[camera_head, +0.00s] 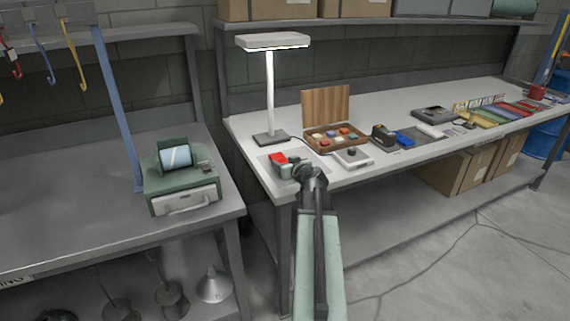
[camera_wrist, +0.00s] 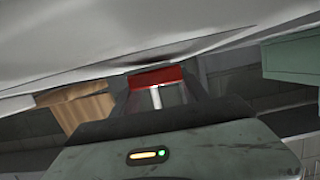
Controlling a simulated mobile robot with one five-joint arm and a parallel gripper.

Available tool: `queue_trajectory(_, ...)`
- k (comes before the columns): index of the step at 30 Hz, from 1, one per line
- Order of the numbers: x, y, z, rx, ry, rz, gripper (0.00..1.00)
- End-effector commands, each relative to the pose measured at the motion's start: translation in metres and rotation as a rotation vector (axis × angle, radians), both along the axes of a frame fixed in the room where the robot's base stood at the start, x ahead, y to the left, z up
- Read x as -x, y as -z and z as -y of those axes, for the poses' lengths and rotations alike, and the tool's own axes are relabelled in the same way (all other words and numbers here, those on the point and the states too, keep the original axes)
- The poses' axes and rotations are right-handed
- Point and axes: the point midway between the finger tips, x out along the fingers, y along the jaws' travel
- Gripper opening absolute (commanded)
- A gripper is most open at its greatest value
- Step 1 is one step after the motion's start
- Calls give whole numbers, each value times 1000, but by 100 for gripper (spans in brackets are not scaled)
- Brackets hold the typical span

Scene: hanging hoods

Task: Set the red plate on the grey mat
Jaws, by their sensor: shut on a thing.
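The red plate (camera_head: 278,158) is at the tip of my gripper (camera_head: 283,164), at the front left part of the right bench. In the wrist view the red plate (camera_wrist: 155,77) spans the space between the dark fingers. My gripper is shut on it. A grey mat (camera_head: 263,162) seems to show as a darker patch on the bench top, beside and under the gripper; much of it is hidden. I cannot tell whether the plate touches it.
A desk lamp (camera_head: 270,134) stands just behind the gripper. An open wooden box (camera_head: 325,105) with coloured pieces and a small white device (camera_head: 352,157) are to the right. A green machine (camera_head: 182,190) is on the left bench (camera_head: 70,215). A gap separates the benches.

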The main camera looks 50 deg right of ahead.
Motion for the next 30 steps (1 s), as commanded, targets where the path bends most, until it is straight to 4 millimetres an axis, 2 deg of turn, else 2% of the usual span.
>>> queue_trajectory(16,3,0,0,0,1,0,5)
queue_trajectory(30,3,9,0,0,2,0,5)
